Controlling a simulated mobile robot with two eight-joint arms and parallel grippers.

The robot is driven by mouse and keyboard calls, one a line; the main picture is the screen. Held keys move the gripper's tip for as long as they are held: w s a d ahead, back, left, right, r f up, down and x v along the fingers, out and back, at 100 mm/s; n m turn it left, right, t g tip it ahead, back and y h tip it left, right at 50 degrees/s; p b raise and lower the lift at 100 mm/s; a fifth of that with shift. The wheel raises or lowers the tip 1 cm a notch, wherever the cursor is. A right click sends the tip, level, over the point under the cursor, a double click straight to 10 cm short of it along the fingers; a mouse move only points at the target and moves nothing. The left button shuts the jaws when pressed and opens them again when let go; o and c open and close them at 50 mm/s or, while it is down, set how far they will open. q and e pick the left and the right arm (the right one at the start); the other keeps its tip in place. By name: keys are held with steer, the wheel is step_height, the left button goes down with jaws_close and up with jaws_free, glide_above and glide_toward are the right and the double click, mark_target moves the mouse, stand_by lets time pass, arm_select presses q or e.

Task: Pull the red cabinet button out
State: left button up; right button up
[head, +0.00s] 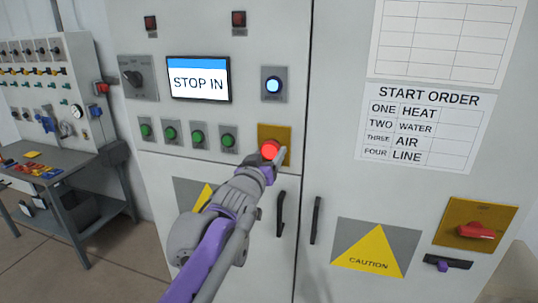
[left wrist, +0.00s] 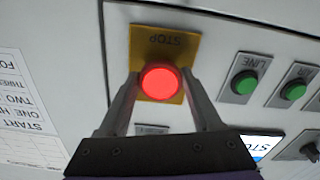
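The red button (head: 270,149) sits on a yellow plate (head: 264,132) on the cabinet's left door. In the left wrist view the red button (left wrist: 160,82) glows, and the yellow plate (left wrist: 163,42) reads STOP upside down. My left gripper (head: 272,156) is at the button. In the left wrist view the fingers of my left gripper (left wrist: 160,78) are spread, one on each side of the button, with their tips close to its edges. Contact with the button cannot be made out. The cabinet screen (head: 198,80) reads STOP IN. My right gripper is not in view.
Several green buttons (head: 197,138) stand in a row left of the plate. A blue-lit button (head: 273,84) is above it. Door handles (head: 281,213) are below. A red rotary switch (head: 476,230) is at the lower right. A workbench (head: 60,170) stands at the left.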

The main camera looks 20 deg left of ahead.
arm_select(q)
jaws_close()
steer(key=shift+s+f, duration=0.1)
steer(key=shift+s, duration=0.6)
steer(key=o, duration=0.6)
jaws_free()
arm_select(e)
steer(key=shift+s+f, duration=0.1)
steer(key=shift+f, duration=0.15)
arm_select(q)
steer(key=s+b, duration=0.1)
steer(key=s, duration=0.4)
steer(key=s+b, duration=0.1)
steer(key=s, duration=0.5)
steer(key=shift+a, duration=0.2)
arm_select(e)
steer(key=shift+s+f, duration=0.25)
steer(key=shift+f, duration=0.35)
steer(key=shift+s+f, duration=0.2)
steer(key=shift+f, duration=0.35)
arm_select(q)
steer(key=shift+w, duration=0.1)
